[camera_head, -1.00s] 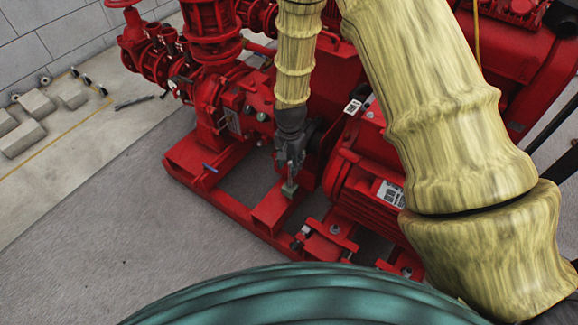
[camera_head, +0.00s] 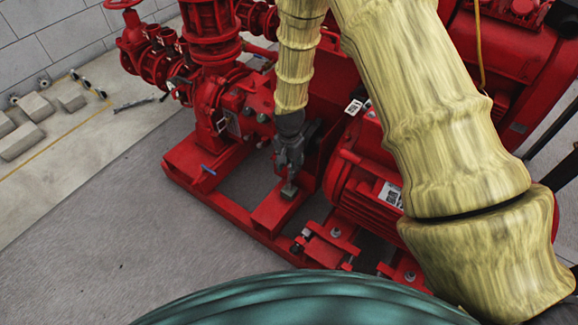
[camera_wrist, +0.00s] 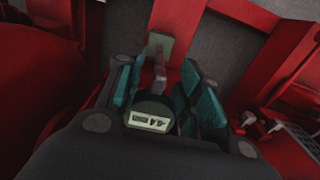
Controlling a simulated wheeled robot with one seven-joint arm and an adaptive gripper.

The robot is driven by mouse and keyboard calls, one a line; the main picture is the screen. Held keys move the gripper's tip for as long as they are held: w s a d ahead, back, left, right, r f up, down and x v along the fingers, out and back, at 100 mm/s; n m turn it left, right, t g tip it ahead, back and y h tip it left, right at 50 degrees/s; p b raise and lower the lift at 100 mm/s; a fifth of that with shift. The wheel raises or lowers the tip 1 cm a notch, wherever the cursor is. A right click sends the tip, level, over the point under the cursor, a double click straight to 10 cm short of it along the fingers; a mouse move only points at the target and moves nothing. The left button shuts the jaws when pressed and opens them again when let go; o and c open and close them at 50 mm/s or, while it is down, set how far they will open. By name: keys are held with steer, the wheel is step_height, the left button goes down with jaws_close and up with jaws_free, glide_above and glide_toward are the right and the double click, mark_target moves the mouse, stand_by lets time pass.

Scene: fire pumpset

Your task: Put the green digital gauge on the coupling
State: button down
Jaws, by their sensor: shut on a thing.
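My gripper (camera_wrist: 160,92) has teal fingers on both sides of the green digital gauge (camera_wrist: 149,119) and is shut on it. The gauge's dark round body and lit display face the wrist camera. A grey stem runs from it between the fingers towards a small grey-green block (camera_wrist: 160,46) over a red beam; whether they touch is unclear. In the head view my gripper (camera_head: 289,168) points down at the pumpset frame, with the block (camera_head: 289,190) just below it. A dark round part that may be the coupling (camera_head: 312,132) is mostly hidden behind the gripper.
The red pump (camera_head: 220,110) stands left of my gripper and the red motor (camera_head: 365,185) to its right. Red base beams (camera_head: 225,205) lie below, with gaps showing the floor. Grey floor (camera_head: 90,235) is clear at left; concrete blocks (camera_head: 35,108) lie near the wall.

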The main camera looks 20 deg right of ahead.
steer(key=c, duration=0.9)
jaws_free()
steer(key=shift+r, duration=0.1)
step_height(320, 180, up, 12)
steer(key=p, duration=0.3)
steer(key=shift+p, duration=0.35)
